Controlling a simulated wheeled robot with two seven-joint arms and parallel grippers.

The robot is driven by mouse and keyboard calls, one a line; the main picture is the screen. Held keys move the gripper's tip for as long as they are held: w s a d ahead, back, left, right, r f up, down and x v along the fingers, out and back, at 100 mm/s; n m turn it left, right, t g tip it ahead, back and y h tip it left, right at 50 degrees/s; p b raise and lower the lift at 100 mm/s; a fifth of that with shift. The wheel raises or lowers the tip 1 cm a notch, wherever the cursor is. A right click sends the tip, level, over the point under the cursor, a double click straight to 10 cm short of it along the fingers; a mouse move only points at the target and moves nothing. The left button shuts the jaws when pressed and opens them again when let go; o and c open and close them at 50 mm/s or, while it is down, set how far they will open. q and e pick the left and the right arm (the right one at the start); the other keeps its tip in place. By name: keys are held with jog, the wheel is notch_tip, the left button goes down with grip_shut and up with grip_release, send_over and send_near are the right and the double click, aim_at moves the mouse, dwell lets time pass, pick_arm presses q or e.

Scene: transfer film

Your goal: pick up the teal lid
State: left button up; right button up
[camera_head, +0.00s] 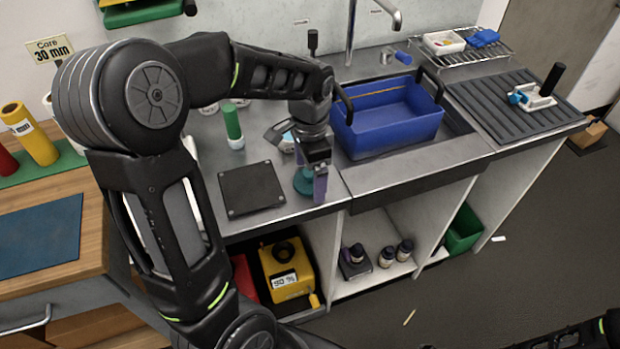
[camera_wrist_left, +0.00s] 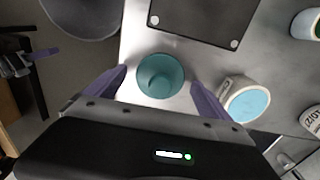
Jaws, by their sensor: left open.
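The teal lid (camera_head: 301,184) is on the grey counter near its front edge, just right of a black square plate; it also shows in the left wrist view (camera_wrist_left: 160,76) as a round teal piece. My left gripper (camera_head: 309,176) points down at the lid and is open. In the wrist view its purple fingers (camera_wrist_left: 163,92) stand on either side of the lid, with gaps and nothing held. One finger partly covers the lid in the head view. My right arm shows only a little at the lower right, and its gripper is out of view.
The black plate (camera_head: 252,188) lies left of the lid. A white cup with a light blue inside (camera_wrist_left: 247,103) stands close to one finger. A blue tub (camera_head: 392,136) sits in the sink to the right. A green-topped bottle (camera_head: 233,126) stands behind the plate.

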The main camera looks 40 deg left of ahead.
dwell(0.4)
pick_arm(q)
jog(key=c, duration=1.4)
